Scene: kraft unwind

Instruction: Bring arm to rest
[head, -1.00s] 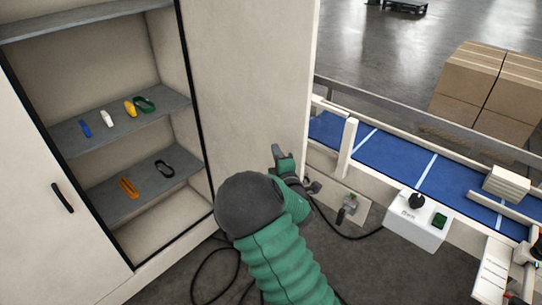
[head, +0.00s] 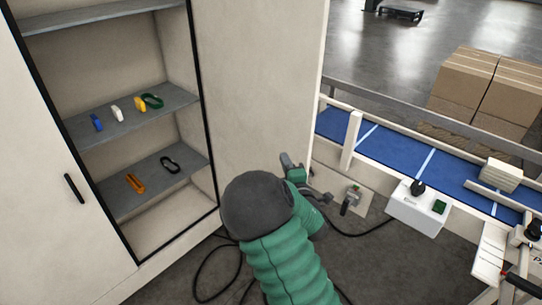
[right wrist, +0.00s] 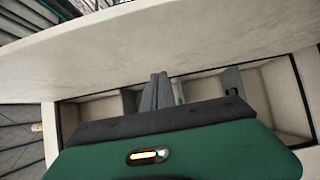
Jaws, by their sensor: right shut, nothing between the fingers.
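My right arm, in a green sleeve with a dark grey rounded joint, reaches in from the bottom of the head view. My right gripper (head: 290,163) is small there and partly hidden behind the arm, in front of the open cabinet door (head: 262,95). In the right wrist view its dark grey fingers (right wrist: 156,92) are together with nothing between them. They point towards the cabinet, whose compartments show beyond. My left gripper is not in the head view.
The open cabinet has shelves (head: 140,118) with several small coloured tools and rings. A blue conveyor (head: 395,155) runs along the right, with a white control box (head: 418,208) at its side. A valve lever (head: 350,200) and black cables are near my arm. Cardboard boxes (head: 466,85) stand behind.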

